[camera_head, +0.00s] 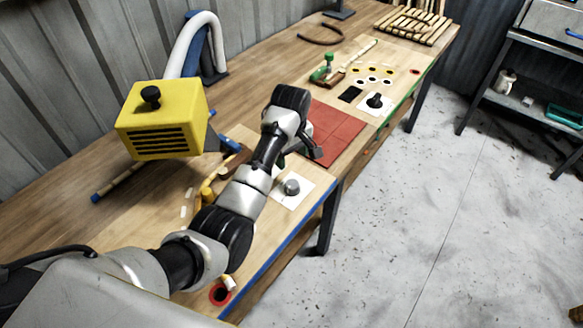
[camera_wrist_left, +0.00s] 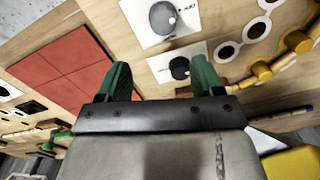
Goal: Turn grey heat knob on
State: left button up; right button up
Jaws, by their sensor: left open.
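A grey round knob (camera_head: 292,187) sits on a white plate near the front edge of the bench. In the left wrist view, a light grey knob (camera_wrist_left: 163,17) on a white plate shows at the top. A darker grey knob (camera_wrist_left: 180,68) on a second white plate lies just below it, between the green fingertips as seen there. I cannot read the labels. My left gripper (camera_wrist_left: 161,70) is open with nothing held, above the plates, and points down. In the head view, my left arm hides much of this gripper (camera_head: 283,160) and the second knob.
A yellow slatted box (camera_head: 162,120) stands behind my left arm. A red mat (camera_head: 335,135) lies to the right, with a black knob (camera_head: 376,101) beyond it. Yellow pegs (camera_wrist_left: 262,70) stand beside the plates.

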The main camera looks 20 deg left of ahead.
pick_arm(q)
send_over(291, 183)
notch_tip(291, 183, down, 5)
jog(key=shift+s+d+f+p, duration=0.1)
jog(key=shift+s+p, duration=0.05)
jog(key=shift+p, duration=0.2)
jog(key=f, duration=0.3)
jog(key=shift+w, duration=0.2)
jog(key=shift+f, duration=0.85)
jog(key=shift+c, duration=1.2)
jog(key=c, duration=0.5)
jog(key=shift+c, duration=1)
pick_arm(e)
jog(key=s, duration=0.4)
jog(key=shift+d+r, duration=0.3)
jog(key=shift+d, duration=0.05)
